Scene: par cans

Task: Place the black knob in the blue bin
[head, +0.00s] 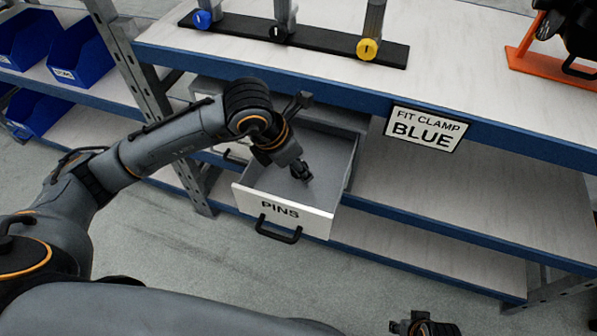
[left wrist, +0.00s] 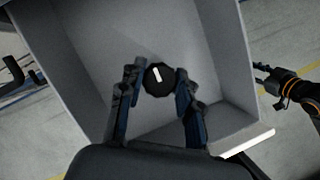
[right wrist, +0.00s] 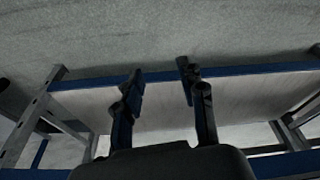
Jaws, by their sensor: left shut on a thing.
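The black knob (left wrist: 159,79), with a white mark across its face, is between the fingers of my left gripper (left wrist: 160,82) in the left wrist view. The gripper is shut on it. In the head view my left gripper (head: 302,172) reaches down inside the open drawer labelled PINS (head: 328,226); the knob cannot be told apart there. Blue bins stand on the shelf rack at the upper left: one with a white label (head: 90,65), another beside it (head: 22,50) and one lower (head: 40,118). My right gripper (right wrist: 160,76) is open and empty, low at the bottom right of the head view (head: 425,327).
The bench (head: 480,98) above the drawer carries a black rail (head: 315,36) with blue, black and yellow knobs on posts. A "FIT CLAMP BLUE" sign (head: 427,128) hangs on its edge. An orange stand (head: 535,60) is at the right. The lower shelf (head: 440,190) is clear.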

